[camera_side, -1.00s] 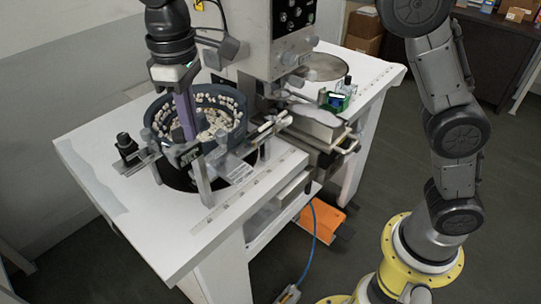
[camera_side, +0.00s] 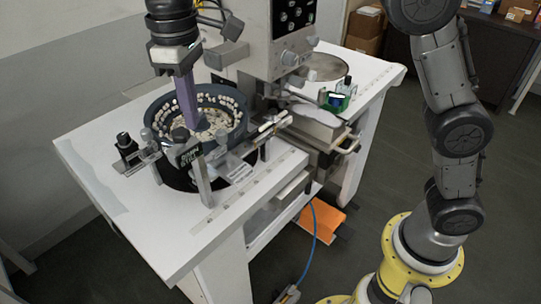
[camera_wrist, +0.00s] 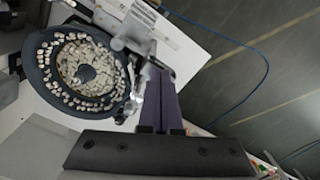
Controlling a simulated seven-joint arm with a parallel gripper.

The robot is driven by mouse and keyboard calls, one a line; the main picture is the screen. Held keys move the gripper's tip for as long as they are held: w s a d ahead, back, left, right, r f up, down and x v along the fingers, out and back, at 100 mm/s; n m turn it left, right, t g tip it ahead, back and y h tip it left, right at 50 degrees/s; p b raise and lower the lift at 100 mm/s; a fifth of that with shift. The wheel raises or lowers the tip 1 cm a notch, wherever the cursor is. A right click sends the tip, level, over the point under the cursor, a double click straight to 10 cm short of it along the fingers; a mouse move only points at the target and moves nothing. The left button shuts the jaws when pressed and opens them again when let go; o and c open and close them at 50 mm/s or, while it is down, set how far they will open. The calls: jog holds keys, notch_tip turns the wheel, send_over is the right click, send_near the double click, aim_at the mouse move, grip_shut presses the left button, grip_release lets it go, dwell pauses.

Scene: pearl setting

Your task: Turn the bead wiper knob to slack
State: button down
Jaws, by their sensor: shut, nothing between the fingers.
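The bead bowl (camera_side: 236,120) is a dark blue-grey round bowl of pale beads on the white table; it also shows in the wrist view (camera_wrist: 36,72). Metal brackets and small fittings stand at its near rim. A small grey knob-like fitting (camera_side: 147,135) and a black upright knob (camera_side: 125,141) are left of the bowl; I cannot tell for sure which is the wiper knob. My gripper (camera_side: 192,125) has purple fingers, shut and empty, pointing down in front of the bowl's interior. In the wrist view my gripper (camera_wrist: 155,70) points toward the brackets beside the bowl; the knob is not clear there.
A tall grey machine head (camera_side: 255,50) with a control panel rises behind the bowl. A green device (camera_side: 338,101) and a round metal plate (camera_side: 322,67) are to the right. The front strip of the white table (camera_side: 150,235) is bare. A blue cable (camera_side: 313,235) hangs below.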

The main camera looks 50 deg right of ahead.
jog(key=shift+r, duration=1.65)
jog(key=s+d+r+m+t, duration=0.1)
jog(key=s+d+r+m, duration=0.1)
jog(key=s+d+r, duration=0.45)
jog(key=s+d+r+m+t, duration=0.15)
jog(key=s+d, duration=0.25)
jog(key=d, duration=0.6)
jog(key=s+d+f+m+t, duration=0.1)
jog(key=s+d+f, duration=0.2)
jog(key=s+f, duration=0.3)
jog(key=s+d+f+m+t, duration=0.1)
jog(key=s+d+f+t, duration=0.1)
jog(key=s+f, duration=0.5)
notch_tip(320, 180, down, 5)
jog(key=shift+d+r, duration=0.15)
jog(key=shift+d, duration=0.65)
jog(key=shift+m, duration=0.25)
